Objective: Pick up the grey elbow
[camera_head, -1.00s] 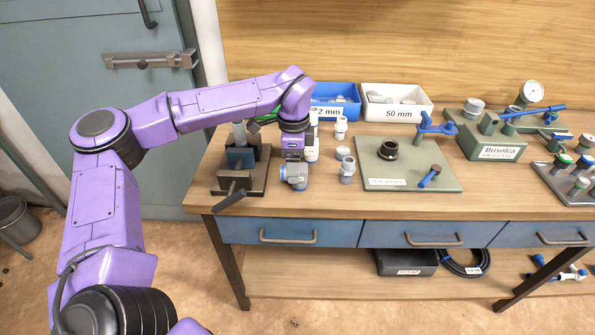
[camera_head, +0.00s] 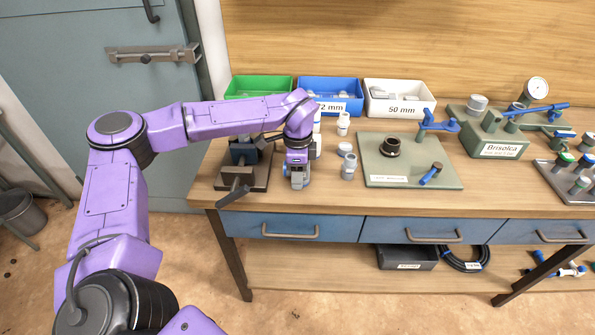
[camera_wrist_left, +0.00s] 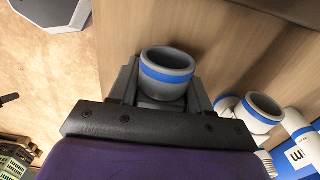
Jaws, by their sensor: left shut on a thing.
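The grey elbow (camera_wrist_left: 167,75) with a blue ring sits between the fingers of my left gripper (camera_wrist_left: 160,95) in the left wrist view, its round opening facing the camera. In the head view my left gripper (camera_head: 298,172) points down near the front left of the workbench, shut on the elbow. The gripper covers much of the elbow there, and I cannot tell whether the elbow still touches the bench top. My right gripper is not in view.
A grey fitting (camera_head: 348,167) stands just right of the gripper. A vise (camera_head: 240,170) is close on its left. A green base plate (camera_head: 410,165) with a black ring lies further right. Green, blue and white bins (camera_head: 398,108) line the back.

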